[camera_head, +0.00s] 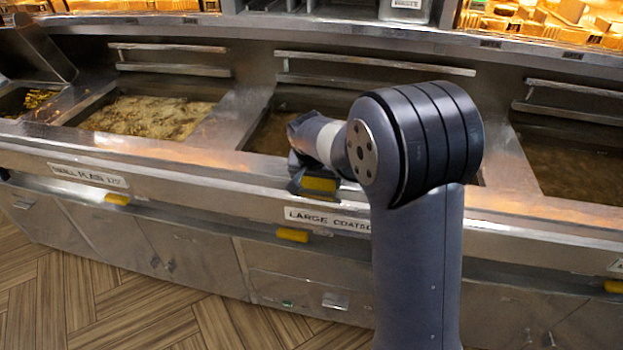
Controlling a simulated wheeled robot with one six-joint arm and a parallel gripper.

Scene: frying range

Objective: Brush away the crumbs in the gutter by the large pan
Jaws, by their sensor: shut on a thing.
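The label reading "LARGE COATE…" (327,218) is on the range front, partly hidden by my arm. Behind it is the large pan (268,134), a sunken brown basin, mostly covered by my arm. My gripper (314,181) is low over the front ledge (250,172) below this pan, seen from behind and partly hidden by my wrist. I cannot make out the gutter or any crumbs, nor whether the held thing touches the ledge.
Left is a pan with pale frying food (148,117), labelled "SMALL PLAIN" (88,176). Right is another brown basin (575,165). Metal rails (375,63) run behind the pans. Yellow pieces (293,235) stick out along the front. The wooden floor (120,300) is clear at lower left.

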